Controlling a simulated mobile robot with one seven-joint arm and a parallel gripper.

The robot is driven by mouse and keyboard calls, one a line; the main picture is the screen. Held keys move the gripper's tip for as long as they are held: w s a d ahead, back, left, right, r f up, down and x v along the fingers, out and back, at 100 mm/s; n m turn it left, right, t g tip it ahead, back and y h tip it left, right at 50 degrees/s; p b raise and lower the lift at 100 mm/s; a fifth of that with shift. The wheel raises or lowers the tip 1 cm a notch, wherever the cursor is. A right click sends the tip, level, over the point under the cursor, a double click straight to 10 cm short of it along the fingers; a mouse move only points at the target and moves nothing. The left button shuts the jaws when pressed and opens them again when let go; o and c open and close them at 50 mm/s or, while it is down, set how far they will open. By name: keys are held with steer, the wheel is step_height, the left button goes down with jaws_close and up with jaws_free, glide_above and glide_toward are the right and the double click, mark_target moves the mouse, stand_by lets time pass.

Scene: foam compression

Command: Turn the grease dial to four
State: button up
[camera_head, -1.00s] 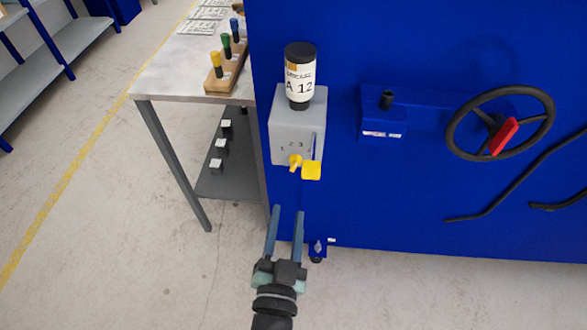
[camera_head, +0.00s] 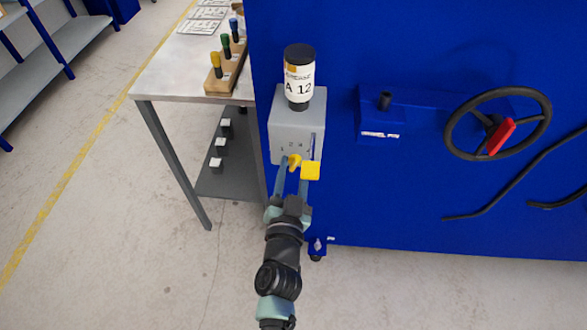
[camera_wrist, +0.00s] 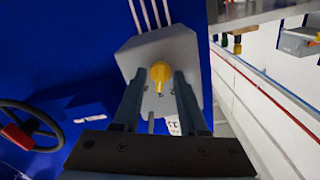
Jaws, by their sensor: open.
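The grease dial is a small yellow knob (camera_head: 295,161) on the lower front of a grey box (camera_head: 290,128). Numbers are printed above it, but they are too small to read surely. In the wrist view the yellow knob (camera_wrist: 160,73) lies between the tips of my two fingers. My gripper (camera_head: 292,164) is open, with one finger on each side of the knob. I cannot tell whether either finger touches it. A black-capped container labelled A 12 (camera_head: 299,80) stands on top of the box.
A yellow square part (camera_head: 310,171) sits just right of the knob, close to my right finger. The blue machine (camera_head: 400,210) carries a black handwheel (camera_head: 497,124) with a red handle. A metal table (camera_head: 160,85) with coloured-top tools stands at left.

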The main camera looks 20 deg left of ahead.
jaws_close()
steer(key=shift+m, duration=0.4)
steer(key=m, duration=0.2)
steer(key=shift+m, duration=2.6)
